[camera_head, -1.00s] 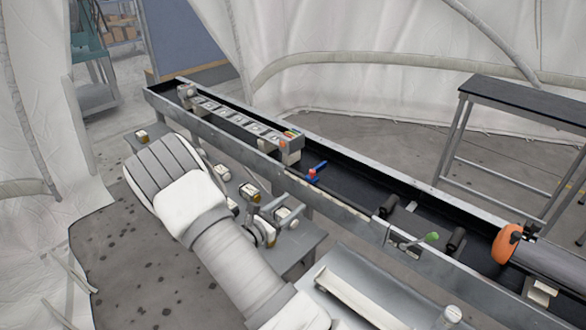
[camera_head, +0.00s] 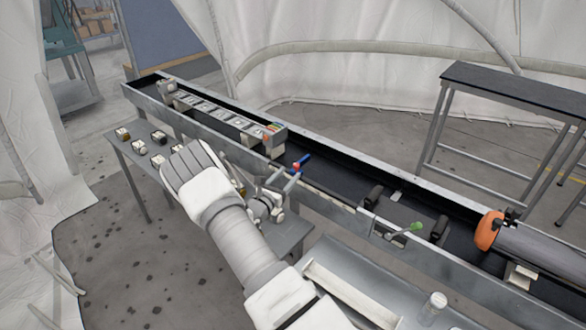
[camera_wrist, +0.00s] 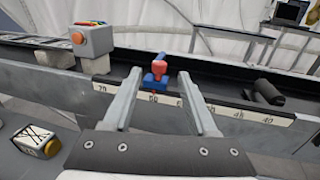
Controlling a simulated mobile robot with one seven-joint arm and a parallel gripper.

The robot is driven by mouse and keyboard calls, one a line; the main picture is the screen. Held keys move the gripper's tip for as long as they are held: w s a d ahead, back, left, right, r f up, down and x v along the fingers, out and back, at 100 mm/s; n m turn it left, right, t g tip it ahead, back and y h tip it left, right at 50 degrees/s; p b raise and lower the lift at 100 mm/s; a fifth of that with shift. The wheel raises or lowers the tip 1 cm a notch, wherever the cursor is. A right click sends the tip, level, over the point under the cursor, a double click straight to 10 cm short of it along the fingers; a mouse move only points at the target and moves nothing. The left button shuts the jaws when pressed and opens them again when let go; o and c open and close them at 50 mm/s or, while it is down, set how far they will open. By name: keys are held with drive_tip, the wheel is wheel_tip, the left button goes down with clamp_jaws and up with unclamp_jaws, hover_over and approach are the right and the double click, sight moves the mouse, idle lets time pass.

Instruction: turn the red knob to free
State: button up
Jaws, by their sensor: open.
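The small red knob (camera_wrist: 159,62) sits with a blue part (camera_wrist: 156,80) on the trough's near edge, just above a white numbered scale strip (camera_wrist: 225,107). In the head view the red knob (camera_head: 296,167) is by the near wall of the long trough, with the blue part (camera_head: 304,160) beside it. My gripper (camera_head: 283,179) is open and reaches the trough edge close to the knob. In the wrist view my gripper's two fingers (camera_wrist: 160,75) point at the knob, which appears between their tips. I see no contact, and whether the knob is between or just beyond the tips is unclear.
A grey block with an orange button (camera_wrist: 91,40) stands left of the knob. A black roller (camera_wrist: 265,92) lies to the right. A bench with small white blocks (camera_head: 158,160) runs below the trough.

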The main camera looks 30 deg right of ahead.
sight(295, 167)
drive_tip(key=shift+x, duration=2.1)
clamp_jaws()
